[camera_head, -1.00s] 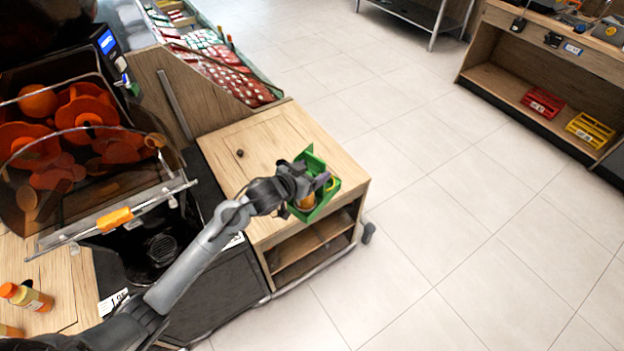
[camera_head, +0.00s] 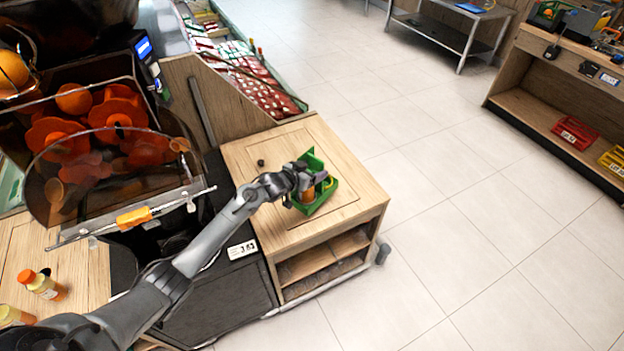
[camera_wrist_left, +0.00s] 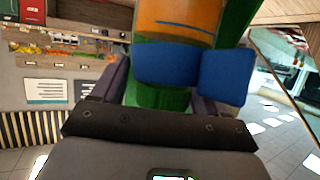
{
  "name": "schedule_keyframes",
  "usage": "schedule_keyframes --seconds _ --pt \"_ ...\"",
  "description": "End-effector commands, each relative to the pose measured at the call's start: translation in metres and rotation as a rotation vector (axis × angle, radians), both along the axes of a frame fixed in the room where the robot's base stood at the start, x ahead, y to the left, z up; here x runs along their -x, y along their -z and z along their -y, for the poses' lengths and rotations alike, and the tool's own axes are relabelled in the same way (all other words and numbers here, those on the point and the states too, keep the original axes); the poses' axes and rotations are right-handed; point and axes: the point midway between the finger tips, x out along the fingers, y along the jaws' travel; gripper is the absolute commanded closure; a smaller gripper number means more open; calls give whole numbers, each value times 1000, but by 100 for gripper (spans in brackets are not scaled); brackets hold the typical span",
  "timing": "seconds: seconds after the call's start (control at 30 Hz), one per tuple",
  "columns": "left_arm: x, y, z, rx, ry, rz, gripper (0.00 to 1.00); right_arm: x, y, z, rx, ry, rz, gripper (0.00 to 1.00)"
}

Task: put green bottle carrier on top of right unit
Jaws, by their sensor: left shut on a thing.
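The green bottle carrier (camera_head: 322,196) is over the wooden top of the right unit (camera_head: 355,195), towards its right half. An orange juice bottle (camera_head: 307,194) stands in it. My left gripper (camera_head: 304,181) is shut on the carrier. I cannot tell whether the carrier touches the top or hangs just above it. My right gripper is not in view.
The juicer (camera_head: 110,140) stands to the left of the unit. Juice bottles (camera_head: 42,284) stand on the lower-left counter. A small dark knob (camera_head: 261,163) is on the unit's top. Red (camera_head: 575,133) and yellow (camera_head: 613,160) carriers sit on the far right shelf. The floor between is clear.

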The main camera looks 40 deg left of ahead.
Motion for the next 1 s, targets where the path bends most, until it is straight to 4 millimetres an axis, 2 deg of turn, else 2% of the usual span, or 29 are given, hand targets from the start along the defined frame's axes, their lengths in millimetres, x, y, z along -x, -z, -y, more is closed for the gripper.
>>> schedule_keyframes --seconds 0.23,0.5,0.93,0.97,1.0 --pt "-3 7 -4 0 0 2 79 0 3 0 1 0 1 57" --pt "-3 38 -3 1 1 2 79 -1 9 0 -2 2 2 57" --pt "-3 44 -4 0 0 3 79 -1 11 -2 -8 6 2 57" --pt "-2 45 -3 0 1 0 23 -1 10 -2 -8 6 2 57" --pt "-2 45 -3 0 1 -1 17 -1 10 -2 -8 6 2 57"
